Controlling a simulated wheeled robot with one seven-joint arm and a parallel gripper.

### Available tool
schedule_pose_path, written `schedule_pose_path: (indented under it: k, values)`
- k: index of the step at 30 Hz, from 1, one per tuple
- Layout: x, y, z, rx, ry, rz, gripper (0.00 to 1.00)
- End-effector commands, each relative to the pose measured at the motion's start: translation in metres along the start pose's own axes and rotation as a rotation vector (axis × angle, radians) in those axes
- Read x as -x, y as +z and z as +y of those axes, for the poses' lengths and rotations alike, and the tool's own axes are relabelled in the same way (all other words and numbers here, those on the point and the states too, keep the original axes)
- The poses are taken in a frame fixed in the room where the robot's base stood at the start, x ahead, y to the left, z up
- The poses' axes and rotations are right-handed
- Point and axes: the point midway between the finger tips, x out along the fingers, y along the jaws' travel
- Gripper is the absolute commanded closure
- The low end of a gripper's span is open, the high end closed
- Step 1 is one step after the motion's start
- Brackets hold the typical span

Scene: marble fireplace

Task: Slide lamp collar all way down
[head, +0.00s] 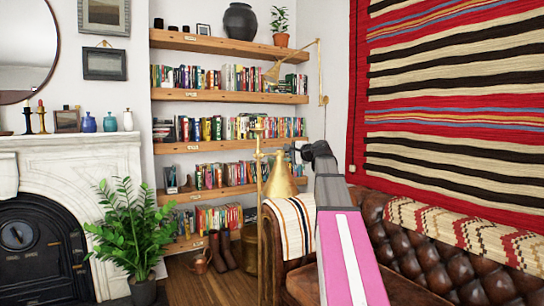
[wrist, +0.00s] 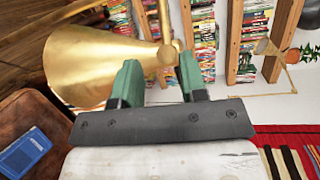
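The brass floor lamp has a thin upright pole (head: 258,215) and a cone-shaped shade (head: 281,181) in the head view. In the wrist view the shade (wrist: 88,65) fills the upper left, and the pole (wrist: 164,20) runs down the picture to a small brass joint, which may be the collar (wrist: 168,54). My gripper (wrist: 157,62) has its green fingers apart, with the joint showing in the gap between the tips. I cannot tell whether it is between them or just beyond. In the head view my gripper (head: 297,151) is just above and right of the shade, partly hidden.
A brown leather sofa (head: 390,289) with a striped throw (head: 294,222) stands beside the lamp. Bookshelves (head: 232,96) are behind it, with a brass wall lamp (head: 275,70). A potted plant (head: 130,230) and a marble fireplace (head: 75,160) are at left. A blue book (wrist: 24,152) lies lower left in the wrist view.

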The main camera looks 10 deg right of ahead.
Motion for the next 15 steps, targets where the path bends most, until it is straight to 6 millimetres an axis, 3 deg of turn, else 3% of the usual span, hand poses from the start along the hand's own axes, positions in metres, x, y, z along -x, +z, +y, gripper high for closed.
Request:
schedule_pose_path:
  k: [5,15]
  values:
    - [-0.008,-0.001,-0.006,-0.008,-0.011,-0.001,0.61]
    - [-0.067,-0.002,-0.006,-0.007,-0.008,-0.003,0.61]
